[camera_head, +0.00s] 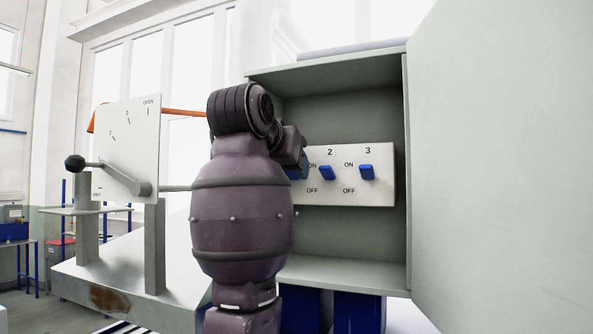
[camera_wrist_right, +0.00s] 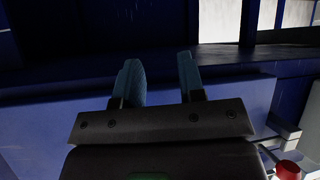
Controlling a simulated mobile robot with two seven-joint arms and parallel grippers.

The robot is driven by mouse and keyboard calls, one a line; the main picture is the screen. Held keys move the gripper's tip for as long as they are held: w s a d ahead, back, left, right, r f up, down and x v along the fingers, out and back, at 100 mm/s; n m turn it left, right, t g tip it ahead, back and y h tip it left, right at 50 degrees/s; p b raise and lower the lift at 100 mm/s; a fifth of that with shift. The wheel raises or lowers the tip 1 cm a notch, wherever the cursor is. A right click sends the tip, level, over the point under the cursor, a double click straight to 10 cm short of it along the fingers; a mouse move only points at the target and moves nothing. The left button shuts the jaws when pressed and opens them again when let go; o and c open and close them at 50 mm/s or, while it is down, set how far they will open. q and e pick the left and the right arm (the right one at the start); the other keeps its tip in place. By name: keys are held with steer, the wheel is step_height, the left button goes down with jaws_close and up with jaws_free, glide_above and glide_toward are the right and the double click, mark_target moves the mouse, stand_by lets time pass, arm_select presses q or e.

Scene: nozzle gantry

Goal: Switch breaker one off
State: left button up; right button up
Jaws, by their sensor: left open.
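The white breaker panel (camera_head: 382,190) sits inside an open grey cabinet (camera_head: 350,90). Blue switch 2 (camera_head: 326,173) and blue switch 3 (camera_head: 367,172) show, with ON printed above and OFF below. Breaker one, at the panel's left end, is hidden behind my left arm, so its position cannot be seen. My left gripper (camera_head: 297,167) is at that left end; its fingers are mostly hidden, and whether it touches the switch cannot be told. My right gripper (camera_wrist_right: 158,80) shows in the right wrist view, its two blue fingers apart with nothing between them.
The cabinet door (camera_head: 500,160) stands open on the right. On the left, a white plate (camera_head: 125,130) carries a lever with a black knob (camera_head: 75,162). A red object (camera_wrist_right: 287,169) shows at the lower right of the wrist view.

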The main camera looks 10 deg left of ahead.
arm_select(q)
steer(key=shift+w+f, duration=0.1)
steer(key=shift+w, duration=0.1)
arm_select(e)
steer(key=shift+w+d+f, duration=0.1)
steer(key=shift+w+d, duration=0.05)
steer(key=shift+w, duration=0.15)
steer(key=shift+s, duration=0.1)
arm_select(q)
steer(key=shift+s, duration=0.1)
steer(key=shift+c, duration=0.6)
jaws_close()
